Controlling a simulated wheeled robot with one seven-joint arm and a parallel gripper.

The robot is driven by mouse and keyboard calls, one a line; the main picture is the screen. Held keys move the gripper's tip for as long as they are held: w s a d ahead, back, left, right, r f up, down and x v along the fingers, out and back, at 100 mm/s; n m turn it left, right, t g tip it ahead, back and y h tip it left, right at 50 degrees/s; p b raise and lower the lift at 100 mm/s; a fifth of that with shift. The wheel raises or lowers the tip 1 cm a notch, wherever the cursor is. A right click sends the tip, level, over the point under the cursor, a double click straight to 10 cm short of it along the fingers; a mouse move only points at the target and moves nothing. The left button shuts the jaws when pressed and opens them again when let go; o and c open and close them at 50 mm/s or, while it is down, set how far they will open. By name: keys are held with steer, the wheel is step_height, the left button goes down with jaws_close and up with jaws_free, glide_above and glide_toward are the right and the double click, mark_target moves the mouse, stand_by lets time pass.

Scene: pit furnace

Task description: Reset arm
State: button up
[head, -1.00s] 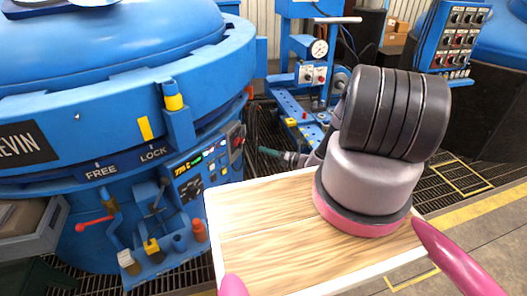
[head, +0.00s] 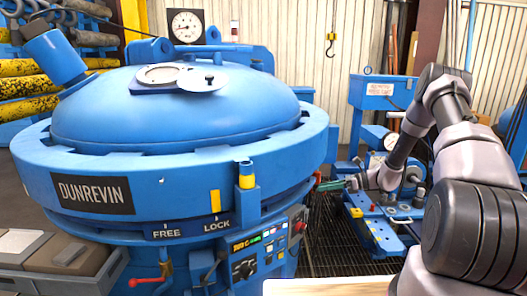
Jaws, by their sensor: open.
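My gripper (head: 330,185) is small in the head view, at the right side of the blue furnace by its rim. It points left, with greenish fingers. It looks open and I see nothing held in it. My arm rises from the lower right, bends at a high elbow and comes down to the wrist. The large blue furnace (head: 180,120) fills the left and middle, with its domed lid down on the wide rim. I cannot tell whether the fingertips touch the furnace or only overlap it in the picture.
A control panel (head: 262,252) with buttons is on the furnace's front right. FREE and LOCK labels and a yellow marker (head: 215,201) are on the rim. A blue machine (head: 378,215) with a gauge stands behind my arm. Dark grating floor (head: 335,235) lies between. A pale wooden edge (head: 330,286) shows at the bottom.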

steer(key=s+a+r+n+g+h, duration=0.15)
steer(key=s+r+n+h, duration=0.4)
steer(key=r, duration=0.85)
steer(key=s+a+r+n+g+h, duration=0.15)
steer(key=s+r+n, duration=0.55)
steer(key=r, duration=0.7)
steer(key=s+d+r+n+t+h, duration=0.1)
steer(key=s+r+n+t, duration=0.1)
steer(key=s+r, duration=0.2)
steer(key=s+d+r+n+t+h, duration=0.1)
steer(key=s+r, duration=0.3)
steer(key=s, duration=0.7)
steer(key=s+d+r+n+t+h, duration=0.1)
steer(key=s+r+n+t+h, duration=0.2)
steer(key=s, duration=0.4)
steer(key=shift+s+d+r+n+t, duration=0.2)
steer(key=shift+s+r+n+t, duration=0.1)
steer(key=shift+r+n+t, duration=0.2)
